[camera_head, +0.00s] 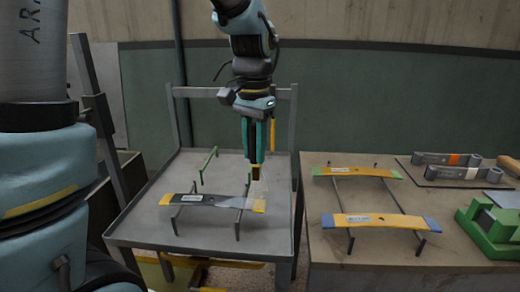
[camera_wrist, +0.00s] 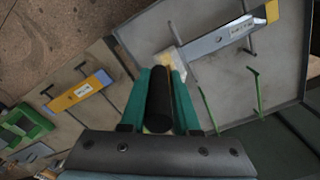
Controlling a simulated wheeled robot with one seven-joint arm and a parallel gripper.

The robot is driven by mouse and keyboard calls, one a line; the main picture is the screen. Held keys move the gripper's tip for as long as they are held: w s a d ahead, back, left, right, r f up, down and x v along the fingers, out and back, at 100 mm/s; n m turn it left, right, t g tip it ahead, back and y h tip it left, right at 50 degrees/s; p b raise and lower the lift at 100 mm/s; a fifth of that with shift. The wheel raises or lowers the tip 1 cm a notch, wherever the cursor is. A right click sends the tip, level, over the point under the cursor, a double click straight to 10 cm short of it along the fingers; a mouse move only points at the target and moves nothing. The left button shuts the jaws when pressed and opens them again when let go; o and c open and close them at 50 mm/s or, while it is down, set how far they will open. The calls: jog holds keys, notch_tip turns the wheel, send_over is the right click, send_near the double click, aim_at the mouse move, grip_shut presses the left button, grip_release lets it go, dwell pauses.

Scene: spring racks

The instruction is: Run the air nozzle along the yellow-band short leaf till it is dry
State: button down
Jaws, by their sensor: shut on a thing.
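The yellow-band leaf (camera_head: 222,203) rests on a rack on the left table, with yellow at both ends and a white label near its middle-left. In the wrist view the leaf (camera_wrist: 218,41) runs to the upper right. My gripper (camera_head: 257,160) points down, shut on the air nozzle (camera_wrist: 158,98), a dark cylinder between the teal fingers. The nozzle tip is above the leaf's right end. A pale, translucent patch below it partly covers that end.
An empty green rack (camera_head: 208,165) stands behind the leaf on the left table (camera_head: 150,236). The right table (camera_head: 385,262) holds an orange leaf with green ends (camera_head: 357,172), one with blue ends (camera_head: 380,221), a green fixture (camera_head: 490,230) and grey banded leaves (camera_head: 447,159) at the back.

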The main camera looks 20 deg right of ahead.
jog(key=w+a, duration=0.5)
jog(key=a, duration=0.5)
jog(key=w+a, duration=0.5)
jog(key=a, duration=0.6)
jog(key=w+a, duration=0.5)
jog(key=a, duration=0.5)
jog(key=shift+a, duration=0.4)
jog(key=shift+r, duration=0.15)
jog(key=c, duration=0.7)
grip_release()
jog(key=shift+b, duration=0.3)
notch_tip(320, 180, up, 11)
jog(key=shift+f+b, duration=0.2)
jog(key=shift+b, duration=0.75)
